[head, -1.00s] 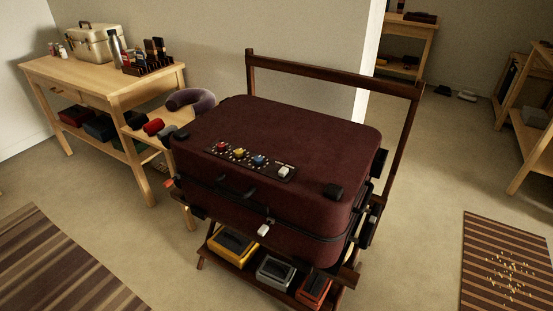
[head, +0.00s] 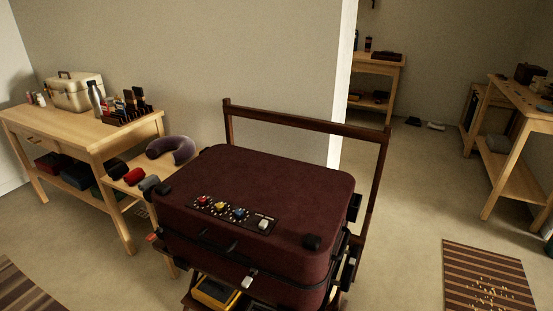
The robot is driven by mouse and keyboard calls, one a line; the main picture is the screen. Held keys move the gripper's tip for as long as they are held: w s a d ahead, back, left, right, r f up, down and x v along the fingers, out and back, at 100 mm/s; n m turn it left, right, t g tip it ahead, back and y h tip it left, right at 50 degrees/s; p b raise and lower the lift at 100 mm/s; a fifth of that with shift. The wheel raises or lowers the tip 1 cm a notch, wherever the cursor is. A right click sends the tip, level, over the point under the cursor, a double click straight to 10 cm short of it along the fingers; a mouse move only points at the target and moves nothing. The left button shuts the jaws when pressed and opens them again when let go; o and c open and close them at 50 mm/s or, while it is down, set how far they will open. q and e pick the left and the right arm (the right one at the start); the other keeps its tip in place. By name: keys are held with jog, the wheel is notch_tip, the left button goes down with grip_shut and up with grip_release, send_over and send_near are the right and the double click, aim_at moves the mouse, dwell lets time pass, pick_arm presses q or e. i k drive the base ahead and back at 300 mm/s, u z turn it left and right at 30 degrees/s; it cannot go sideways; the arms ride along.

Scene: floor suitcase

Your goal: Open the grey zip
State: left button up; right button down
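The dark maroon suitcase (head: 255,190) lies flat and shut on a wooden stand in the middle of the head view. A dark band, which looks like the zip line, runs around its side. A small pale grey tab (head: 249,281) hangs on the front side near this line, right of the handle; it looks like the zip pull. Neither of my grippers is in view.
The stand has a tall wooden rail (head: 300,121) behind the suitcase. A wooden table (head: 75,127) with a case, bottle and rack stands at left; a neck pillow (head: 171,149) lies beside it. A striped mat (head: 485,270) lies at right. Floor between mat and stand is clear.

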aim_at(247, 282)
jog(key=k, duration=0.45)
jog(key=z, duration=1.45)
jog(key=i, duration=1.05)
jog(key=u, duration=2.2)
